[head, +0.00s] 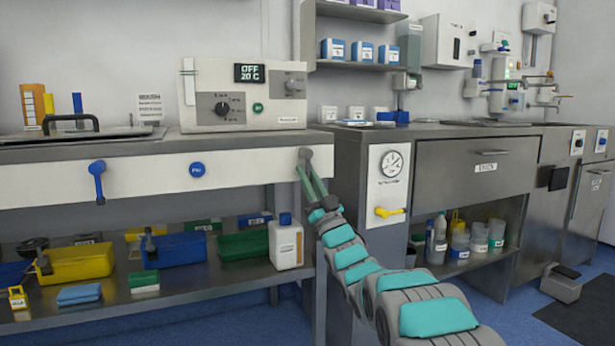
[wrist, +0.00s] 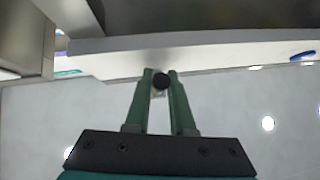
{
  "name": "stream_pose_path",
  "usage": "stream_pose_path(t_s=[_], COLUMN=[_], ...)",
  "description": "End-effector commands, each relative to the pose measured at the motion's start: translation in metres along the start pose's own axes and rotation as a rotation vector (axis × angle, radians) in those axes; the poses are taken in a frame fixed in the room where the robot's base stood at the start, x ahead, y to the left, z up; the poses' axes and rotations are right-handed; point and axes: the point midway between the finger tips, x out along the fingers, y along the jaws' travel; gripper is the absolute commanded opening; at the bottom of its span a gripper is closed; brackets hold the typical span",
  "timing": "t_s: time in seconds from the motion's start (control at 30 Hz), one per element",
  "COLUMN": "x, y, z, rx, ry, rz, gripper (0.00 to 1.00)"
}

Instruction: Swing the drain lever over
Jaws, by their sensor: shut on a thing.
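A grey lever (head: 305,154) is mounted at the right end of the white front panel under the bench top. My gripper (head: 312,183) reaches up to it from below, its two green fingers close to its lower part. In the wrist view my gripper (wrist: 160,75) has its fingertips on both sides of the lever's dark round end (wrist: 160,81), and they are shut on it. The fingers hide part of the lever in the head view. A blue lever (head: 97,180) hangs down at the left of the same panel. No label shows which one is the drain lever.
A yellow handle (head: 389,212) sits below a dial on the cabinet to the right. A white bottle (head: 286,241) stands on the lower shelf, left of my arm. Blue, green and yellow bins fill that shelf. A control box (head: 244,94) stands on the bench top.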

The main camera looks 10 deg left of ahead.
Motion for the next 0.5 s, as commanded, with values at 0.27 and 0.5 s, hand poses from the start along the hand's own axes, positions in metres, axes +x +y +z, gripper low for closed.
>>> stream_pose_path(t_s=[0.27,0.5], x=[0.0017,0.001], y=[0.0011,0.0006], z=[-0.0031,-0.0019], rx=[-0.001,0.0], ry=[0.004,0.003], rz=[0.003,0.002], gripper=[0.39,0.48])
